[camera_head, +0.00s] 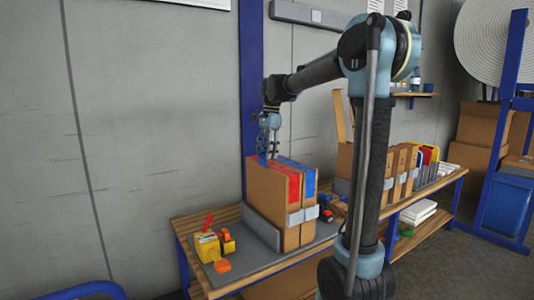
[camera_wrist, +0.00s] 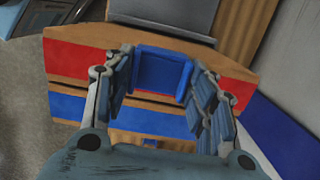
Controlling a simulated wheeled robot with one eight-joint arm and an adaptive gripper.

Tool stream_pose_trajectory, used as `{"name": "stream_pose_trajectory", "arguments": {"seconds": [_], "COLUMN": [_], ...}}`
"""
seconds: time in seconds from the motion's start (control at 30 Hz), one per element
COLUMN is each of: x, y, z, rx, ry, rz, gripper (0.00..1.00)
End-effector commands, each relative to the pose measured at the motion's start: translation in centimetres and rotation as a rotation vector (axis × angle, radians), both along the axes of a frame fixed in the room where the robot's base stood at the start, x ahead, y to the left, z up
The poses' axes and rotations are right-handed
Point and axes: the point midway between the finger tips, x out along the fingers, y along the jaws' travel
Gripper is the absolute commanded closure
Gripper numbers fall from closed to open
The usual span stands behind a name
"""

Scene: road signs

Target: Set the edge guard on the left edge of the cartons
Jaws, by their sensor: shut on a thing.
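Upright brown cartons (camera_head: 266,197) stand close together on the bench, with red and blue showing along their tops and a grey band around them. In the wrist view, the carton tops (camera_wrist: 80,33) run across the picture as brown, red and blue bands. My gripper (camera_head: 265,157) points down over the left end of the cartons. It is shut on a blue edge guard (camera_wrist: 162,71), which shows between the fingers in the wrist view (camera_wrist: 160,77). The guard is over the outer carton's edge. I cannot tell whether it touches the carton.
A grey plate (camera_head: 262,229) stands against the cartons' left face. Yellow and orange items (camera_head: 208,245) lie on the bench (camera_head: 190,223) to the left. More cartons (camera_head: 398,175) stand to the right, partly hidden by my arm. A blue post (camera_head: 251,70) rises behind.

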Motion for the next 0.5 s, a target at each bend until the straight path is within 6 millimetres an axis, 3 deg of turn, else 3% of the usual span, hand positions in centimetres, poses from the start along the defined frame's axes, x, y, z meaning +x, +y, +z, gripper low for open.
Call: {"name": "stream_pose_trajectory", "arguments": {"seconds": [0.5], "x": [0.01], "y": [0.04], "z": [-0.77], "rx": [0.000], "ry": [0.000], "rz": [0.000], "gripper": [0.72]}}
